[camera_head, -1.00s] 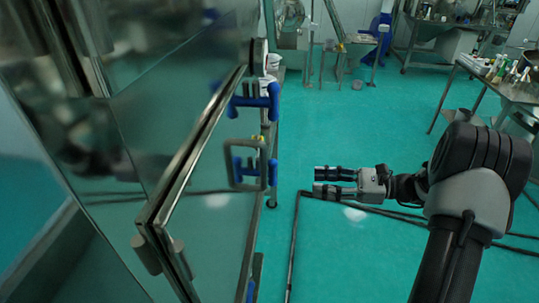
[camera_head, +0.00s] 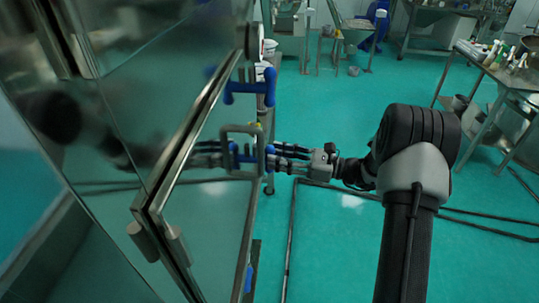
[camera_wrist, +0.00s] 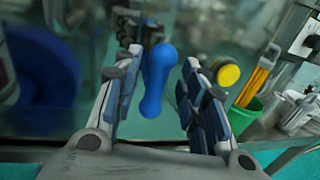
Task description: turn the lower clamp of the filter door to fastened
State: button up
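The filter door (camera_head: 205,215) is a shiny glass panel with a metal frame on the left of the head view. A clamp with a blue handle and a squarish metal loop (camera_head: 229,150) sits at its right edge, below another blue-handled clamp (camera_head: 250,90). My gripper (camera_head: 280,155) is at this lower one, reaching in from the right. In the wrist view the blue handle (camera_wrist: 157,75) stands between my two fingers (camera_wrist: 160,62), with gaps on both sides. The gripper is open. The head view does not show clearly how far the handle is turned.
More blue (camera_head: 249,279) shows low on the door's edge. A steel table (camera_head: 490,68) with bottles stands far right. The green floor between is mostly free, with dark lines across it.

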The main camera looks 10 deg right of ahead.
jog(key=shift+x, duration=1.6)
grip_shut()
